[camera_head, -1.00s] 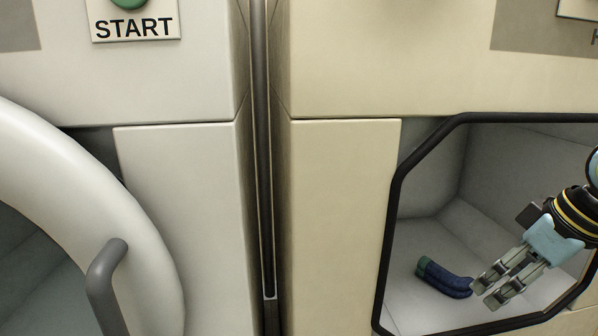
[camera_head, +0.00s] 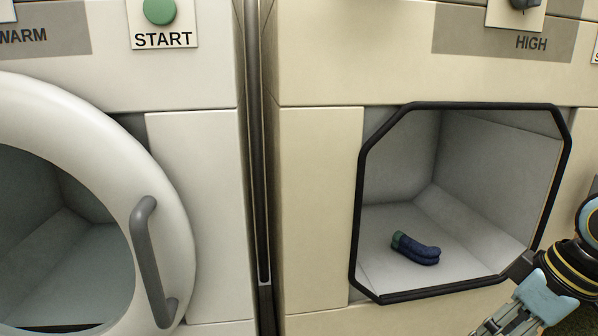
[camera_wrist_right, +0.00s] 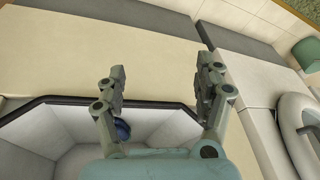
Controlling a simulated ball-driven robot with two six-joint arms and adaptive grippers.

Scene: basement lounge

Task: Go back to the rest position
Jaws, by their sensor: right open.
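My right gripper (camera_head: 508,322) is at the lower right of the head view, outside and in front of the dryer opening, its fingertips near the bottom picture edge. In the wrist view the gripper (camera_wrist_right: 160,85) is open, with nothing between its fingers. A dark blue bundle with a green end, like rolled socks (camera_head: 416,249), lies on the floor of the open drum; in the wrist view a bit of its blue part (camera_wrist_right: 122,130) shows behind a finger. My left gripper is not in view.
The dryer opening (camera_head: 357,215) has a black octagonal rim and a grey interior. To its left stands a white washer with a round door (camera_head: 182,215) and grey handle (camera_head: 146,255). A green START button (camera_head: 160,10) and a HIGH dial (camera_head: 522,4) sit above. A narrow gap separates the machines.

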